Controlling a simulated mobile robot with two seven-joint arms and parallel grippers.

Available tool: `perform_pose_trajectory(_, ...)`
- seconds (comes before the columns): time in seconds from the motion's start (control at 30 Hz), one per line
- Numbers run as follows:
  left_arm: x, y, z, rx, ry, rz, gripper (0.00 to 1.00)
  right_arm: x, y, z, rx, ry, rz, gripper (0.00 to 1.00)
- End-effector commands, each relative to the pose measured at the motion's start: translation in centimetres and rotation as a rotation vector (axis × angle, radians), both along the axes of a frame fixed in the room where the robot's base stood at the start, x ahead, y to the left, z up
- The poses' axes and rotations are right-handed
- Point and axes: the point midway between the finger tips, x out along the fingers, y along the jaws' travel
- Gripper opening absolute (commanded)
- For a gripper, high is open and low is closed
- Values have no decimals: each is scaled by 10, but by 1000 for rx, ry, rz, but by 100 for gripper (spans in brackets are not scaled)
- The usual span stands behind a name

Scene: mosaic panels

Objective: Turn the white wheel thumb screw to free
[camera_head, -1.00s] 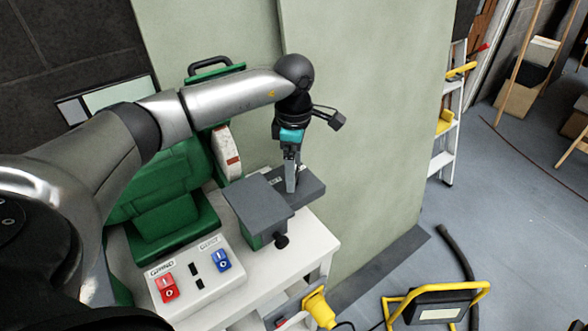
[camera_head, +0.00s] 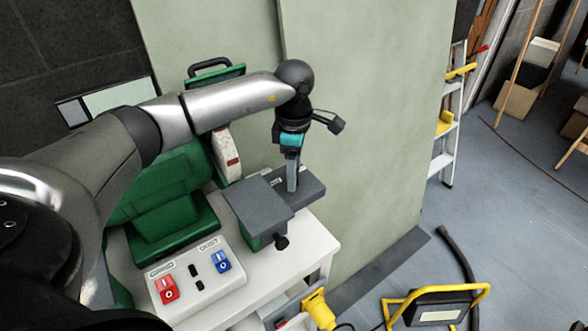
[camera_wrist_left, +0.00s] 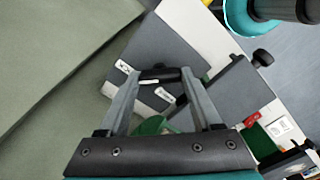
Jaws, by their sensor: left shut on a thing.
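The white wheel (camera_head: 226,155) stands upright in the green machine (camera_head: 160,195), in the head view. My left gripper (camera_head: 292,188) points down over a flat dark grey rest (camera_head: 312,188) to the right of the wheel. In the left wrist view its two fingers (camera_wrist_left: 160,76) are closed on a small dark bar, the thumb screw (camera_wrist_left: 158,75), above the rest, which bears small white labels (camera_wrist_left: 124,67). In the head view the fingers hide the screw. My right gripper is in neither view.
A second grey rest (camera_head: 258,205) with a black knob (camera_head: 281,242) stands nearer on the white bench (camera_head: 315,243). A switch box (camera_head: 195,275) with red and blue switches sits at the front. A pale green panel (camera_head: 360,130) rises close behind my gripper.

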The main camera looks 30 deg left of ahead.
Motion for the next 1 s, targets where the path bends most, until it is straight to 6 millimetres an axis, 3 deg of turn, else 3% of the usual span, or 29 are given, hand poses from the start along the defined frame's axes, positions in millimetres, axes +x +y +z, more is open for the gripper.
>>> perform_pose_trajectory(0.13, 0, 0, 0, 0, 0, 0, 10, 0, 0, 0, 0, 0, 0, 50)
perform_pose_trajectory(0.53, 0, 0, 1, 0, 0, 78, 10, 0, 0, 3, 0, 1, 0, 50)
perform_pose_trajectory(1.0, 0, 1, 2, 1, 0, 471, 10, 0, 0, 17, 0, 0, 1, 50)
